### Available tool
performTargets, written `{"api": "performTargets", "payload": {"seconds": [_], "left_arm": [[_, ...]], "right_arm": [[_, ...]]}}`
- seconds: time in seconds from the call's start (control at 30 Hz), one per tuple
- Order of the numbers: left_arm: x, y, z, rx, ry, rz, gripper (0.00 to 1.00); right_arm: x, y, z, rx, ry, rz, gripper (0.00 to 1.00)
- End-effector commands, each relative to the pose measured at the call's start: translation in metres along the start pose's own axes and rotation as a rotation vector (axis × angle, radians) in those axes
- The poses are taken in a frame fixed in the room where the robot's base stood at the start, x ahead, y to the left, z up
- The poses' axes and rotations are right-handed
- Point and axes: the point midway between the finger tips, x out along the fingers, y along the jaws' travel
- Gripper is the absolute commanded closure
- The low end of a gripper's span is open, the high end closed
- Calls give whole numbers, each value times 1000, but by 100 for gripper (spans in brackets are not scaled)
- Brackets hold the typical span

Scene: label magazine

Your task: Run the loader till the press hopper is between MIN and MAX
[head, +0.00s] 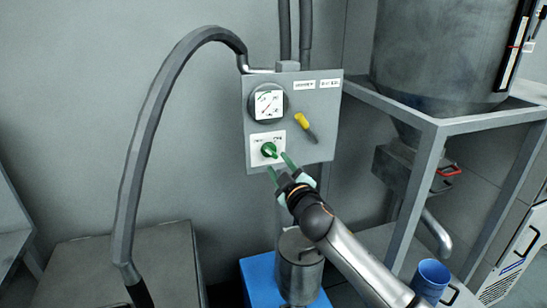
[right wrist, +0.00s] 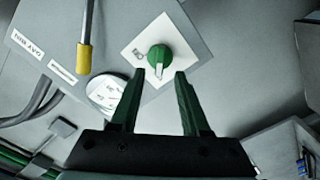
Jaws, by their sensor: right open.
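A grey control panel (head: 325,95) on the wall carries a round gauge (head: 269,104), a yellow-tipped lever (head: 304,123) and a green knob (head: 269,149) on a white plate. My right gripper (head: 278,164) is open and empty just below the knob. In the right wrist view, the green knob (right wrist: 160,57) shows just beyond the gap between my open right fingertips (right wrist: 157,82); contact cannot be told. The large grey hopper (head: 440,50) stands at the right, with a dark level strip (head: 516,45) at its side. Its level is too small to read. My left gripper is out of view.
A metal canister (head: 299,265) stands on a blue base (head: 255,281) below the panel. A blue cup (head: 431,278) is under the hopper's spout. The hopper frame (head: 424,170) stands right of my arm. A thick hose (head: 135,170) arches at the left.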

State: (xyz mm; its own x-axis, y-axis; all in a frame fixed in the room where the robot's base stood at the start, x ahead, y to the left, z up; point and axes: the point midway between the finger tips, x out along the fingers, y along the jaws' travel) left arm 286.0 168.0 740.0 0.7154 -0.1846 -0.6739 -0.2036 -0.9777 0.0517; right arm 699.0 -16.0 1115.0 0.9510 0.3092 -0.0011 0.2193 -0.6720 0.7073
Motion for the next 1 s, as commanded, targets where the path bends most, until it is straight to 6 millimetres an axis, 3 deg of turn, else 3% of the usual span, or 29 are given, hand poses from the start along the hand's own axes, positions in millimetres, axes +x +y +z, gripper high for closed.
{"api": "performTargets", "payload": {"seconds": [0.4,0.93,1.0], "left_arm": [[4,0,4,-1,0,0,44],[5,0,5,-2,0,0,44],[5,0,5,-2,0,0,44]], "right_arm": [[41,0,0,1,0,1,54],[49,0,0,0,1,0,54],[49,0,0,0,1,0,62]]}}
